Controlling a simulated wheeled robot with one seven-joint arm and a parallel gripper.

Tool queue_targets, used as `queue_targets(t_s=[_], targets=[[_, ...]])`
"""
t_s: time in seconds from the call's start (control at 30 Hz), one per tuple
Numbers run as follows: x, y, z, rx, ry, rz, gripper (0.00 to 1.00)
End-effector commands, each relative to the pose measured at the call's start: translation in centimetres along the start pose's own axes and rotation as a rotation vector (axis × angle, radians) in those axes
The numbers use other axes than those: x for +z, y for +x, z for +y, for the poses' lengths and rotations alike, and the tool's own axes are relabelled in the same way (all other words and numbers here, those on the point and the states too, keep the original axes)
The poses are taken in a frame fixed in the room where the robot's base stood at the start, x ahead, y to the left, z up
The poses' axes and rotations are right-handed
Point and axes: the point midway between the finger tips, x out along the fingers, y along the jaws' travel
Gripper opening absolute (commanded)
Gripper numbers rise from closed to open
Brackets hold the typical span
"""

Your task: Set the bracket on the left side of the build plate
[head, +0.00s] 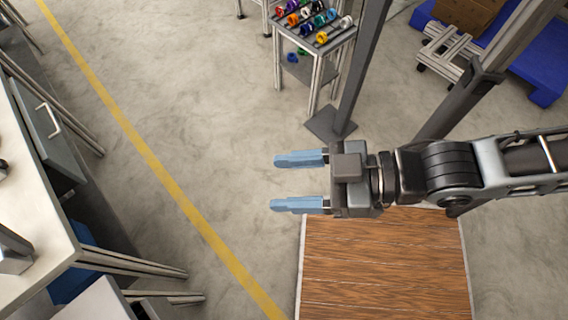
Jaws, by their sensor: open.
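My gripper (276,183) is in the middle of the head view, its two blue fingers apart and pointing left. Nothing is between the fingers, and it hangs over the bare concrete floor. I cannot make out a bracket or a build plate in this view.
A white-topped bench (28,215) with a grey drawer (47,130) stands at the left. A small rack (318,45) with colourful spools is at the top. A wooden-topped surface (385,265) lies below my arm. A dark post (362,70) rises beyond the gripper. Floor around the yellow line (150,155) is clear.

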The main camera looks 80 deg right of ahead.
Motion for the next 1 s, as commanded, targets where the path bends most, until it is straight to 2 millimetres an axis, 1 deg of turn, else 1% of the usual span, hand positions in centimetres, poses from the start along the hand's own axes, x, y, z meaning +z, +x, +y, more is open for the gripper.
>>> queue_targets(t_s=[0.03,0.07,0.2,0.43,0.53,0.57,0.67,0.77,0.8,0.87,0.9,0.97,1.0], targets=[[-0.6,-0.7,0.4,0.023,0.006,-0.009,0.6],[-0.8,-0.9,0.5,0.032,0.008,-0.014,0.6],[-1.5,-1.5,0.8,0.051,0.011,-0.02,0.6],[-1.4,-1.4,0.8,0.049,0.01,-0.019,0.6],[-0.5,-0.4,0.8,0.034,0.003,-0.022,0.6],[0.0,0.1,0.8,0.027,-0.001,-0.026,0.6],[2.2,2.7,0.6,-0.017,-0.022,-0.041,0.6],[4.7,6.2,-0.1,-0.084,-0.048,-0.064,0.6],[5.6,7.7,-0.6,-0.115,-0.059,-0.073,0.6],[6.9,9.9,-1.5,-0.165,-0.074,-0.088,0.6],[7.6,11.3,-2.3,-0.201,-0.084,-0.096,0.6],[8.6,13.4,-3.7,-0.258,-0.102,-0.107,0.6],[9.2,14.8,-4.7,-0.299,-0.114,-0.116,0.6]])
